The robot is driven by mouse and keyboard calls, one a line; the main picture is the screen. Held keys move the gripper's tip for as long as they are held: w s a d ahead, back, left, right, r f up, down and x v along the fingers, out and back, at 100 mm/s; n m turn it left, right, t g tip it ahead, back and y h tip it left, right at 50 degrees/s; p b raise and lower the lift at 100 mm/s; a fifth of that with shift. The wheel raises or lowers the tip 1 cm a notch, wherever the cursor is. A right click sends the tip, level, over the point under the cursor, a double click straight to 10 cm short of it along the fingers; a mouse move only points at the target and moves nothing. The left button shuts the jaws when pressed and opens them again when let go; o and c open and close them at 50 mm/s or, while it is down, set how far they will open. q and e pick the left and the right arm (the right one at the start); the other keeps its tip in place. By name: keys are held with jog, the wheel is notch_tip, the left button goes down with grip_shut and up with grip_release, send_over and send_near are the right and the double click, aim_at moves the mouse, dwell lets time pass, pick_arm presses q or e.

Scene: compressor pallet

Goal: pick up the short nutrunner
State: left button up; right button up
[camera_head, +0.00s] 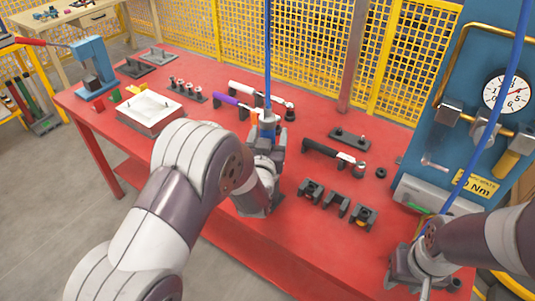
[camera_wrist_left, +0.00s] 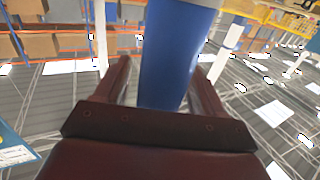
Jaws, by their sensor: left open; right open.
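A tool hangs on a blue line above the red table, its pale blue top (camera_head: 267,117) showing at my left gripper (camera_head: 266,137). I take it for the short nutrunner; its lower part is hidden by my gripper. In the left wrist view its blue cylindrical body (camera_wrist_left: 172,55) stands between the two dark fingers of my left gripper (camera_wrist_left: 166,85). The fingers are open, and gaps show on both sides near their tips. My right gripper (camera_head: 422,283) is open at the table's lower right, below a second blue line.
The red table (camera_head: 215,75) holds a white block (camera_head: 150,112), a white-handled tool (camera_head: 247,90), a black-handled wrench (camera_head: 322,150) and several black holders (camera_head: 336,203). A blue gauge panel (camera_head: 460,90) stands at right. Yellow mesh fencing (camera_head: 300,40) closes the back.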

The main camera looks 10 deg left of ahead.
pick_arm(q)
jog(key=shift+s, duration=0.1)
grip_shut()
jog(key=shift+r, duration=0.15)
jog(key=shift+r, duration=0.1)
